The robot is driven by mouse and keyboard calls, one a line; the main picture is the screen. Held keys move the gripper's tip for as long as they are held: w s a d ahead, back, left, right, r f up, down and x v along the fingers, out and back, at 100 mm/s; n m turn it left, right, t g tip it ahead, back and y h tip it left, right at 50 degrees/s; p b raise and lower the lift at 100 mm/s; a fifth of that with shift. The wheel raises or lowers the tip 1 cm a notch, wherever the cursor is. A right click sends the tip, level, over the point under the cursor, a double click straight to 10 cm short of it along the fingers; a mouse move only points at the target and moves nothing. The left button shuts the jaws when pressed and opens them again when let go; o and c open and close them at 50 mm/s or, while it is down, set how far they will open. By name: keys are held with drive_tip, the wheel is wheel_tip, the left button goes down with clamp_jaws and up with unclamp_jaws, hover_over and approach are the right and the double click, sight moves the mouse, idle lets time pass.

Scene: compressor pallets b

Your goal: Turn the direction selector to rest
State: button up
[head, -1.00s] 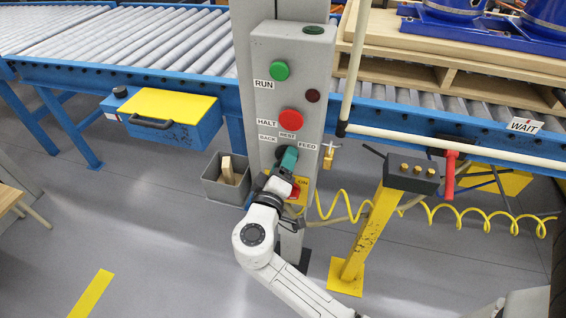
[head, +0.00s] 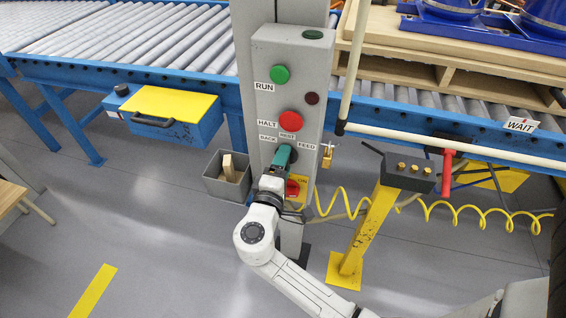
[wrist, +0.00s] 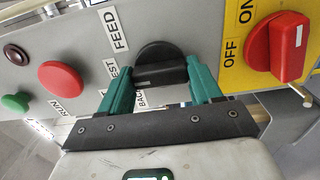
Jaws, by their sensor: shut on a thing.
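The direction selector (wrist: 160,52) is a black round knob with a raised grip bar on the grey control post, among the labels BACK, REST (head: 287,135) and FEED (head: 307,147). In the wrist view its bar lies nearly level, one end toward the REST label (wrist: 112,72). My gripper (wrist: 163,74) has its teal fingers on either side of the knob and is shut on it. In the head view my gripper (head: 282,158) covers part of the selector, so its pointing cannot be read there.
A red OFF/ON switch (wrist: 278,48) on a yellow plate sits close beside my gripper. The red HALT button (head: 290,121) and green RUN button (head: 279,74) are above.

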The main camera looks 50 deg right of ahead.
drive_tip(key=o, duration=1.1)
drive_tip(key=shift+c, duration=0.2)
drive_tip(key=shift+a, duration=0.1)
drive_tip(key=b+v, duration=0.1)
drive_tip(key=v, duration=0.9)
drive_tip(key=shift+a+b, duration=0.3)
drive_tip(key=shift+s, duration=0.2)
drive_tip(key=s+d+f+m+g+y, duration=0.2)
drive_tip(key=s+d+f+g+y, duration=0.15)
drive_tip(key=s+d+f, duration=0.2)
drive_tip(key=s+a+f+m+g+y, duration=0.1)
drive_tip(key=s+a+f+m+y, duration=0.1)
drive_tip(key=s+a+f+y, duration=0.6)
drive_tip(key=s+f+y, duration=0.1)
drive_tip(key=s+y, duration=0.1)
drive_tip(key=y, duration=0.3)
drive_tip(key=shift+s+a+f+g, duration=0.15)
drive_tip(key=shift+s+f+g, duration=0.15)
drive_tip(key=shift+s+g, duration=0.1)
